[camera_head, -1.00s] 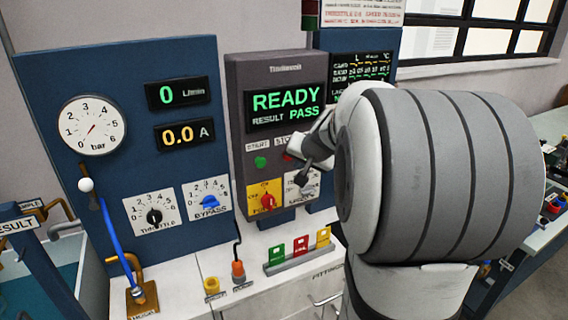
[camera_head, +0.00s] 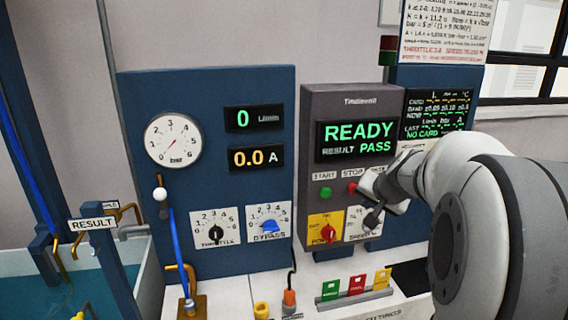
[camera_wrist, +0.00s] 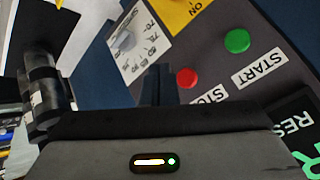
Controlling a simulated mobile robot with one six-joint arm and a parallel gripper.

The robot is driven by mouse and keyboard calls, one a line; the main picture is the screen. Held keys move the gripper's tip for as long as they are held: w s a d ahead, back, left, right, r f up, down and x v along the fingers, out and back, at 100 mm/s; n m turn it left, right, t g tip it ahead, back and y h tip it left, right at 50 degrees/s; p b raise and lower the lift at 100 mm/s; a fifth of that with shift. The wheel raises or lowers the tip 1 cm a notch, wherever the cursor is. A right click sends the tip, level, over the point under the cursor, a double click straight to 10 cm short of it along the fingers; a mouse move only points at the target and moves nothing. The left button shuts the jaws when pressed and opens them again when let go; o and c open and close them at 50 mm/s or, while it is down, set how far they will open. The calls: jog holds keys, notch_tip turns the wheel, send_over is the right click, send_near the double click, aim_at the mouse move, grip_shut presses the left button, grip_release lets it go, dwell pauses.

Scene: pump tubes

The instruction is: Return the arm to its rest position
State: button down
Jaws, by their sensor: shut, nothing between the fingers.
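My gripper (camera_head: 374,217) is at the front of the grey control box (camera_head: 312,120), low on its right side. It covers part of the white dial plate (camera_head: 357,222) there. It is shut with nothing in it. In the wrist view my gripper (camera_wrist: 155,85) shows as dark fingers in front of the panel. The red stop button (camera_wrist: 187,78) and the green start button (camera_wrist: 237,41) lie just beyond it. I cannot tell whether the fingertips touch the panel. My arm fills the right side of the head view.
A blue panel (camera_head: 215,100) with a gauge (camera_head: 172,140) and dials stands to the left. Green, red and yellow cards (camera_head: 356,285) stand in a rack on the white bench below. A water tank (camera_head: 60,290) is at the far left. The screen reads READY, RESULT PASS.

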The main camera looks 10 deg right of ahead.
jog(key=s+a+f+n+g+y, duration=0.25)
jog(key=s+a+n, duration=0.25)
jog(key=s+a, duration=0.75)
jog(key=s+a+f+n+g+h, duration=0.1)
jog(key=s+a+f, duration=0.1)
jog(key=s, duration=0.3)
jog(key=s+a+f+n+g+h, duration=0.1)
jog(key=s+a+f+n+g, duration=0.1)
jog(key=s, duration=0.4)
jog(key=shift+s+a+f, duration=0.15)
jog(key=shift+a+f, duration=0.45)
